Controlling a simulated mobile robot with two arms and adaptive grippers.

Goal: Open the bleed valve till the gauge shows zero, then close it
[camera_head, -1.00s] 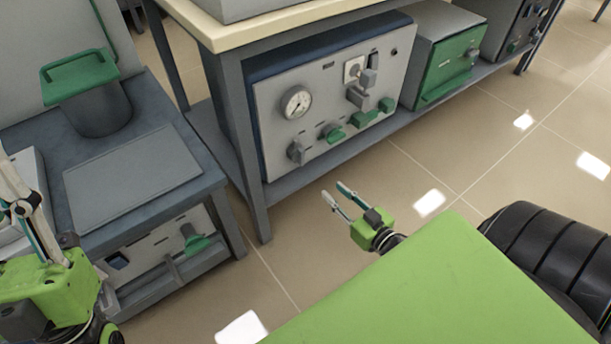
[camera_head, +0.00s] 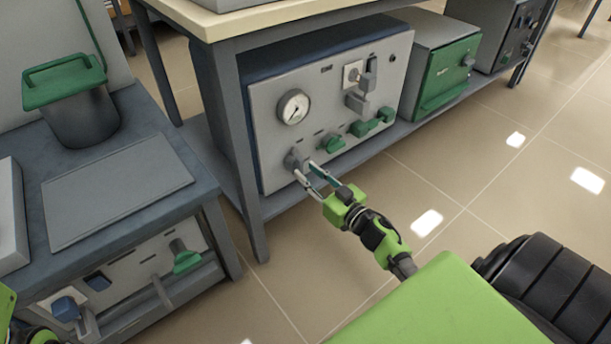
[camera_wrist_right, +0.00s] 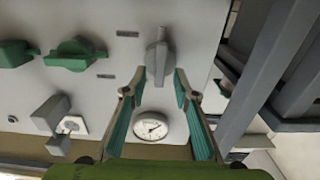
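A grey control panel (camera_head: 262,110) on the low shelf carries a round white gauge (camera_head: 294,107); its dark needle is too small to read. Below the gauge is a grey knob (camera_head: 295,158), probably the bleed valve, though its label is unreadable. It shows in the right wrist view (camera_wrist_right: 157,62) just ahead of and between my fingertips. The gauge also shows there (camera_wrist_right: 152,127), between the fingers. My right gripper (camera_head: 307,174) is open and empty, its fingertips at the knob; contact cannot be told.
Green handles (camera_head: 331,144) sit right of the knob. A grey lever block (camera_head: 358,102) is higher on the panel. A table leg (camera_head: 250,190) stands close left of the panel. A green-fronted box (camera_head: 448,75) is to the right. The floor in front is clear.

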